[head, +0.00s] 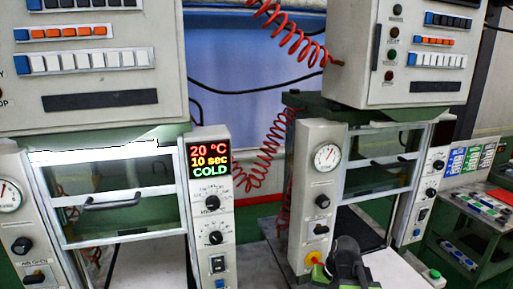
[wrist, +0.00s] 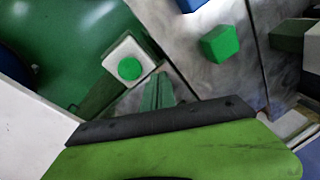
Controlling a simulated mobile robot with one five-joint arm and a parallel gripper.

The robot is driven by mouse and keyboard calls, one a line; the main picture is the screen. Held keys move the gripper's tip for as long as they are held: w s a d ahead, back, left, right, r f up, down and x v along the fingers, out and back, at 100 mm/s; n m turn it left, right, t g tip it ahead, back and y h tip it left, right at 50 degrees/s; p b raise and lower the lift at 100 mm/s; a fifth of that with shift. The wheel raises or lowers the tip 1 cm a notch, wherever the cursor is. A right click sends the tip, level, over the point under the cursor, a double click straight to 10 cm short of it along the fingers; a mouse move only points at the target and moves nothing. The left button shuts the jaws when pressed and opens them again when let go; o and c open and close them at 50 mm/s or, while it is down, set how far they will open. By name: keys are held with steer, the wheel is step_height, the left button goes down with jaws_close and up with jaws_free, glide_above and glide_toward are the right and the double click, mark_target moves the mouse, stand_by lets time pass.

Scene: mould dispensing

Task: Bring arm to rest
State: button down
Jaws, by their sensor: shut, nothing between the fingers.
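My gripper shows in the wrist view (wrist: 165,122) as a black strip with a broad green part below it. It is shut and holds nothing. In the head view a dark part of my arm (head: 347,262) is low in front of the right machine (head: 318,190), at the bottom edge. I cannot make out the fingertips there. In the wrist view a white box with a round green button (wrist: 129,68) lies just beyond the gripper, with a green block (wrist: 220,43) to its right on a grey metal surface.
The left machine (head: 210,235) has a display reading 20 °C, 10 sec, COLD. Both machines have glass doors with dark handles. Control cabinets (head: 85,60) hang above, with coiled red hoses (head: 290,35) between them. A shelf rack (head: 480,215) with coloured items stands at the far right.

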steer(key=s+a+f+b, duration=0.1)
steer(key=f, duration=0.1)
steer(key=s+a+f+n+g+h+b, duration=0.1)
steer(key=s+a+f+b, duration=0.1)
steer(key=s+a+f+n+h+b, duration=0.1)
steer(key=f+b, duration=0.1)
steer(key=shift+s+a, duration=0.4)
steer(key=shift+r, duration=0.2)
stand_by(1.4)
